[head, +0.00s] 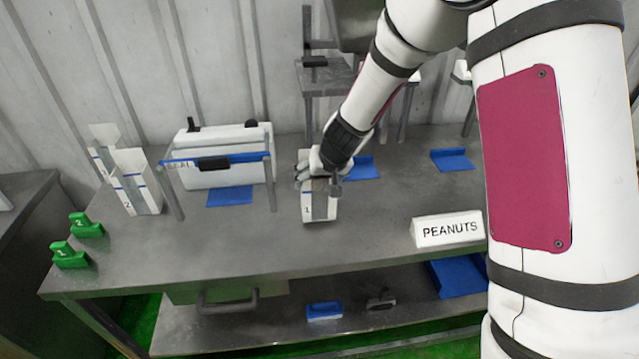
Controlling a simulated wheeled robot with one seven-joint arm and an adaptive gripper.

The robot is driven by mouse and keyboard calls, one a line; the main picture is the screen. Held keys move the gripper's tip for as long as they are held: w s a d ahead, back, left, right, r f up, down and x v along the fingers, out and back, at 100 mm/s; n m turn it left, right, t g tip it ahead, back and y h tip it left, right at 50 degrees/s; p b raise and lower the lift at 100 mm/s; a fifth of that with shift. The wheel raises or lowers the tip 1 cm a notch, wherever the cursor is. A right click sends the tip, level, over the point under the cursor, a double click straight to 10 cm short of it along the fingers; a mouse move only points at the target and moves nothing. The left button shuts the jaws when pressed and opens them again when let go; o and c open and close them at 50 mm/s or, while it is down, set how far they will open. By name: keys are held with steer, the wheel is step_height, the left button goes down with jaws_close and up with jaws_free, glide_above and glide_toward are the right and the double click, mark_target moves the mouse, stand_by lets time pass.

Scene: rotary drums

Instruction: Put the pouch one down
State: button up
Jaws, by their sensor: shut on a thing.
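The pouch marked 1 (308,207) is a pale, upright pouch with a grey front panel, near the middle of the metal table. My gripper (324,181) is above and behind it, shut on its upper part. My gripper and wrist hide part of the pouch's top. Its bottom looks to be at or very near the table top; I cannot tell whether it touches.
Pouches, one marked 2 (137,190), stand at the left. Green clips (70,255) lie at the left edge. A white sealer (225,160) stands behind left, a PEANUTS sign (447,230) at right. Table (240,245) is clear in front.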

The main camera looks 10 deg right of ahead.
steer(key=shift+f, duration=1.05)
steer(key=o, duration=2)
steer(key=shift+s+r, duration=0.15)
steer(key=shift+r, duration=0.25)
steer(key=p+v, duration=0.2)
steer(key=v, duration=0.9)
steer(key=shift+s+d+r, duration=0.1)
steer(key=shift+s+r, duration=0.1)
steer(key=shift+r, duration=0.05)
